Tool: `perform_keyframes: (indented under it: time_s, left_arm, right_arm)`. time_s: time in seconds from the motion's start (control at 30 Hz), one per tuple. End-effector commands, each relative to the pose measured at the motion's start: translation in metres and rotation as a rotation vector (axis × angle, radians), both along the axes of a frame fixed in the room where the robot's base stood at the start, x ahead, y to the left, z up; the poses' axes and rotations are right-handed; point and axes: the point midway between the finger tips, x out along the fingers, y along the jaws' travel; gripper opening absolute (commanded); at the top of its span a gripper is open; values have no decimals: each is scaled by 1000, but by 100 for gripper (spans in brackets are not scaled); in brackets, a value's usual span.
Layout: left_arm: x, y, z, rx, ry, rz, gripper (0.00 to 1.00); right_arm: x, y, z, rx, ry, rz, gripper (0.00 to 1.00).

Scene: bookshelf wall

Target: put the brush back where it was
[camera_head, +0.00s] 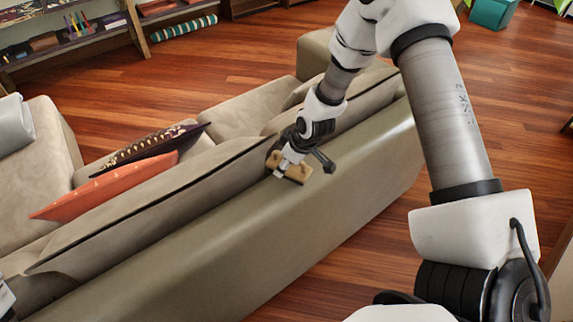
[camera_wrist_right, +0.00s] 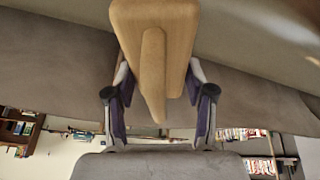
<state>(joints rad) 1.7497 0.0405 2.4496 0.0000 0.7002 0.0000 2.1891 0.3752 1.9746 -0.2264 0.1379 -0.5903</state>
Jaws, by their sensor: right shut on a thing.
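The brush (camera_head: 295,169) shows in the head view as a small tan wooden block at the top of the sofa's back. My right gripper (camera_head: 284,162) is shut on it. In the right wrist view the brush (camera_wrist_right: 178,35) is a pale wooden block with a tapered handle-like piece, between the two fingers of my right gripper (camera_wrist_right: 158,78). The brush is right by the sofa back (camera_head: 215,235); I cannot tell whether it touches it. The bristles are not clearly seen. My left gripper is not in view.
The beige sofa runs diagonally, with an orange cushion (camera_head: 105,188) and a dark patterned cushion (camera_head: 150,146) on it. Low shelves (camera_head: 75,50) stand at the back left, with a striped green roll (camera_head: 184,28) near them. A teal box (camera_head: 492,12) is far right. Wooden floor is clear behind the sofa.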

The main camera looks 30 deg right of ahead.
Motion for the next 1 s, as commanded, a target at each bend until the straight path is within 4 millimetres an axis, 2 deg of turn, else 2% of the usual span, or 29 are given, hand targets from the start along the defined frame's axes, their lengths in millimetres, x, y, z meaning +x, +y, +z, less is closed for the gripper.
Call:
perform_keyframes:
  time_s: [0.07, 0.17, 0.23, 0.63, 0.67, 0.7, 1.0]
  left_arm:
    - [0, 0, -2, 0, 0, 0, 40]
    - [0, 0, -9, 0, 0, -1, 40]
    - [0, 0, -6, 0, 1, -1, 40]
    - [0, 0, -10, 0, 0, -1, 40]
    - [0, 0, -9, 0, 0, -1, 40]
    - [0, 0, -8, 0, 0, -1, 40]
    - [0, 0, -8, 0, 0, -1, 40]
  right_arm:
    - [7, -9, -2, 0, -2, -3, 16]
    - [6, -8, -26, -2, 5, 2, 16]
    - [6, -8, -33, -2, 4, 0, 16]
    - [6, -8, -42, 0, 0, -1, 16]
    - [6, -8, -40, -1, 1, -1, 64]
    - [6, -8, -40, -1, 1, -1, 79]
    - [6, -8, -39, -1, 1, -1, 79]
